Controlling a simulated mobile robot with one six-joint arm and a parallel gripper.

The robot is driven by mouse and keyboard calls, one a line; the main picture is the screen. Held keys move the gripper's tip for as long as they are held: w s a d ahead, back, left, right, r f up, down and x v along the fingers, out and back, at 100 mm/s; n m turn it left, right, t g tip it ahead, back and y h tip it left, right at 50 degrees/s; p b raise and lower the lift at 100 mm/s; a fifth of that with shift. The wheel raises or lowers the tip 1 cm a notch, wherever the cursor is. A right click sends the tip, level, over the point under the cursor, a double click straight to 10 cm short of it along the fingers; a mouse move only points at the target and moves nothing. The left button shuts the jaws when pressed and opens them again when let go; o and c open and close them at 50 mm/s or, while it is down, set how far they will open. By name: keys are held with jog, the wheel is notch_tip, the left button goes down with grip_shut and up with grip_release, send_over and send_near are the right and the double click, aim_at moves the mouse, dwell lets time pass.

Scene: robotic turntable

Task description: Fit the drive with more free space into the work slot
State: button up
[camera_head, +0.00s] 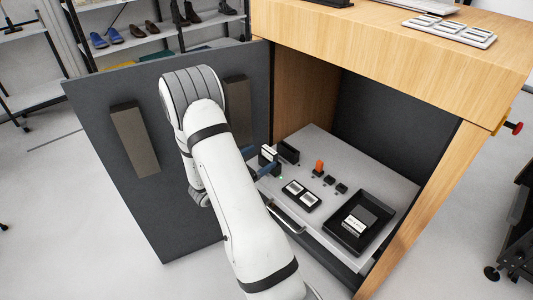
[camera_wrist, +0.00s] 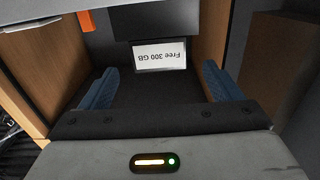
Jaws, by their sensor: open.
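My gripper (camera_wrist: 160,72) is open, with a blue finger on each side in the wrist view. In the head view its blue fingers (camera_head: 265,170) are at the left edge of the pull-out shelf. A drive labelled "Free 300 GB" (camera_wrist: 160,57), the text upside down, shows ahead of and between the fingers, with no clear contact. In the head view this seems to be the upright white-faced drive (camera_head: 268,153), partly hidden by my gripper. A dark block (camera_head: 288,152) stands beside it. Another drive (camera_head: 357,222) with an unreadable label lies in a black tray (camera_head: 337,234).
The grey shelf (camera_head: 320,160) also holds an orange piece (camera_head: 319,167), small black pieces (camera_head: 336,183) and a black plate with two white labels (camera_head: 301,195). The open cabinet door (camera_head: 180,190) stands left, and the wooden cabinet side (camera_head: 420,210) right. A handle (camera_head: 287,218) runs along the shelf front.

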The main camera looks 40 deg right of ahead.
jog(key=shift+s+a, duration=0.15)
jog(key=shift+a, duration=1.3)
jog(key=shift+r, duration=0.1)
